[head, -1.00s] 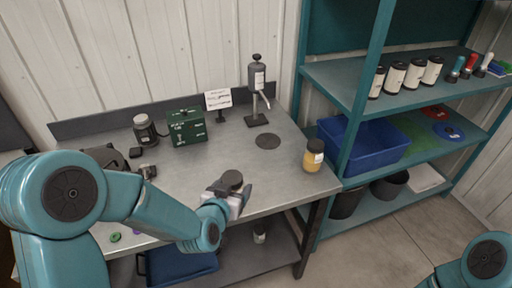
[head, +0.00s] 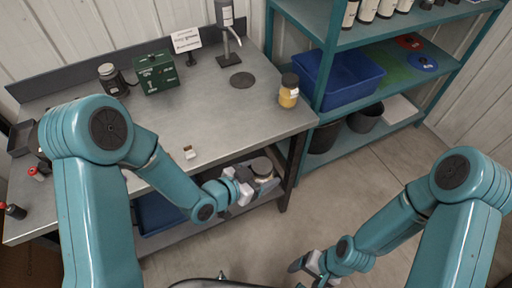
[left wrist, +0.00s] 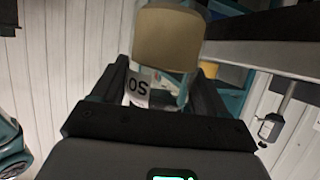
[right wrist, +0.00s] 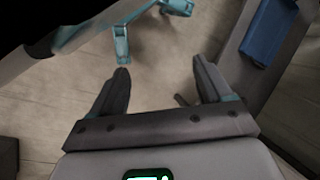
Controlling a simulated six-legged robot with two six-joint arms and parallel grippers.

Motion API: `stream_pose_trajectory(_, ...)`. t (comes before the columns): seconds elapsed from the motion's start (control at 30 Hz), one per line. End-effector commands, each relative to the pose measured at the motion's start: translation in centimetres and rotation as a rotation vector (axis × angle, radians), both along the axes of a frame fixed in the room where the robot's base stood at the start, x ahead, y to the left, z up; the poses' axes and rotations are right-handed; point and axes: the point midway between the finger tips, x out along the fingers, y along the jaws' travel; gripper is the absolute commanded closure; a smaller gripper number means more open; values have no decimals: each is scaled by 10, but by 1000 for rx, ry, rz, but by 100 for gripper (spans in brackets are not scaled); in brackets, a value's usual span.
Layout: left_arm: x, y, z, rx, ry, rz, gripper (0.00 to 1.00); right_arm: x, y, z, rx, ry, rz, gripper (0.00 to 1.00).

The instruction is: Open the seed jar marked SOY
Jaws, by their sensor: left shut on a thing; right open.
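My left gripper (head: 258,183) is shut on a jar (head: 262,165) with a wide, dull lid, held in front of the table's front edge. In the left wrist view the jar's tan-brown lid (left wrist: 167,38) is on, above a clear body between the fingers. Its white label (left wrist: 138,90) is partly hidden; the letters "SO" show. My right gripper (head: 306,264) is low at the bottom of the head view, apart from the jar. In the right wrist view its fingers (right wrist: 160,82) are spread, with nothing between them but floor behind.
A yellow jar with a dark lid (head: 289,90) stands near the metal table's (head: 215,115) right end. A green box (head: 157,73) and a dispenser stand (head: 226,30) are farther back. A teal shelf (head: 400,95) with a blue bin (head: 345,80) stands right. Floor between my arms is clear.

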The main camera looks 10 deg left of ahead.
Motion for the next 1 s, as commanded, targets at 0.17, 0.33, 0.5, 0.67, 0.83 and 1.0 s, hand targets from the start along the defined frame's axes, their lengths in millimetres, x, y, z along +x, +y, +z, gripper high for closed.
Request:
stream_pose_trajectory(0.17,1,0,1,0,-3,1,100,23,-8,4,-52,276,-190,22)
stream_pose_trajectory(0.33,1,0,1,0,-4,2,100,88,-13,39,-207,399,-296,22)
stream_pose_trajectory(0.5,1,0,1,0,-4,2,100,156,-2,103,-373,382,-362,22)
stream_pose_trajectory(0.67,1,0,1,0,-4,2,100,201,26,172,-459,280,-389,22)
stream_pose_trajectory(0.83,1,0,1,0,-4,2,100,230,73,245,-458,118,-354,22)
stream_pose_trajectory(1.0,1,0,1,0,-2,3,100,235,125,294,-398,-24,-290,22)
